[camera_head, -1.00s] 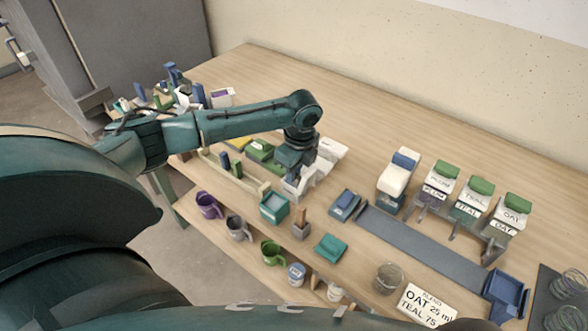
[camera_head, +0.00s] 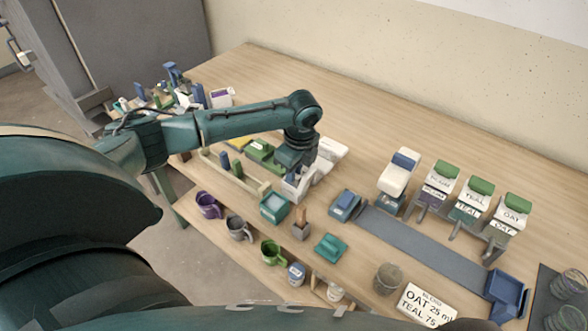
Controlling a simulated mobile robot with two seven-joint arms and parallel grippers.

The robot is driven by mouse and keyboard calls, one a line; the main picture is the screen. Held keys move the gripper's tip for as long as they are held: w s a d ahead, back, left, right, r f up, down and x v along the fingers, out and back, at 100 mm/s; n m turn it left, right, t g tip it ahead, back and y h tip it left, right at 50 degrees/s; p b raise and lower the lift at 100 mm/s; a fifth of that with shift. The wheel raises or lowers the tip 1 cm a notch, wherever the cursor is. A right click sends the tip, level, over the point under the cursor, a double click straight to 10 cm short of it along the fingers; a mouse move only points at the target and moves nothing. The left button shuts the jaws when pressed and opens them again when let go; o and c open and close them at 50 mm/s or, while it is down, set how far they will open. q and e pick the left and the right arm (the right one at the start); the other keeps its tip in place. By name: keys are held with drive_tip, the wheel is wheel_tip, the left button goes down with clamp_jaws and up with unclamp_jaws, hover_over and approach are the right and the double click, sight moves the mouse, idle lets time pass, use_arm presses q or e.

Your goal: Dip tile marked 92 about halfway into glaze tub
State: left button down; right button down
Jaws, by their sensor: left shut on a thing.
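My left gripper (camera_head: 295,185) points down over the table, just behind and to the right of a teal open tub (camera_head: 274,208) with a pale inside. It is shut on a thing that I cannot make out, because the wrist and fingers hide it. I cannot read a 92 anywhere, and I cannot tell which tub holds the glaze. A small brown upright block (camera_head: 301,224) stands just in front of the gripper. My right gripper is not in view.
Several mugs, including a green one (camera_head: 272,252), line the front edge. A blue-grey strip (camera_head: 420,241) runs right to a blue tray (camera_head: 506,293). Labelled dispensers, one marked TEAL (camera_head: 470,204), stand behind it. A card reading OAT and TEAL (camera_head: 427,302) lies in front. The back of the table is clear.

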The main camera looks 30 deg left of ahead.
use_arm(q)
drive_tip(key=shift+r+p, duration=0.9)
drive_tip(key=shift+r, duration=1.6)
drive_tip(key=shift+r, duration=0.1)
drive_tip(key=shift+r, duration=1.45)
drive_tip(key=shift+f, duration=0.1)
